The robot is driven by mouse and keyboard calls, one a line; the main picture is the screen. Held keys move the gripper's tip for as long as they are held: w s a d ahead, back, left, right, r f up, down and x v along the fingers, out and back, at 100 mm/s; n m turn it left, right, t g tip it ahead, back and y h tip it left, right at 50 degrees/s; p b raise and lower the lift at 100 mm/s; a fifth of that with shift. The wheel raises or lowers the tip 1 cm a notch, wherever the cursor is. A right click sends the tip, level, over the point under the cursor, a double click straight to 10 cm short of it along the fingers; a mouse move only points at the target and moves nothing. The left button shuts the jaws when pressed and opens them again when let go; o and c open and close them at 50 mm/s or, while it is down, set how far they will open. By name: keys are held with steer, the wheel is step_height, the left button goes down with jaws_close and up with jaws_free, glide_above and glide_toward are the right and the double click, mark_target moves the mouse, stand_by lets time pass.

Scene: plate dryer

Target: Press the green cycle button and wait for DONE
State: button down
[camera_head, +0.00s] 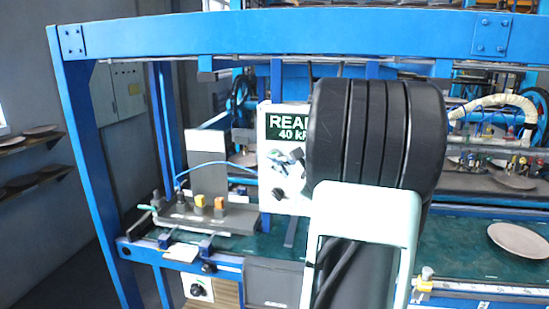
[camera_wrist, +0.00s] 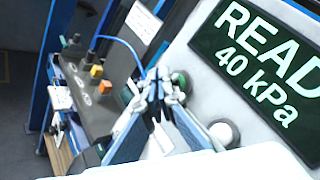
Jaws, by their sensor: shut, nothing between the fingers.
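The white control panel (camera_head: 266,178) stands mid-picture in the head view. In the wrist view the display (camera_wrist: 262,62) is large at upper right. The green button (camera_wrist: 181,79) shows partly behind my fingertips on the panel. My gripper (camera_wrist: 160,86) is shut and empty, its tips close to the button; I cannot tell whether they touch it. In the head view my gripper (camera_head: 283,158) is in front of the panel, partly hidden by my arm.
A dark round knob (camera_head: 278,194) sits low on the panel; a pale round knob (camera_wrist: 224,133) shows beside my gripper. Left of the panel is a fixture with yellow and orange blocks (camera_head: 200,200) and a blue hose. A plate (camera_head: 519,241) lies on the green surface at right. Blue frame beams surround the station.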

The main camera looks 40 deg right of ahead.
steer(key=shift+w+d+b, duration=0.3)
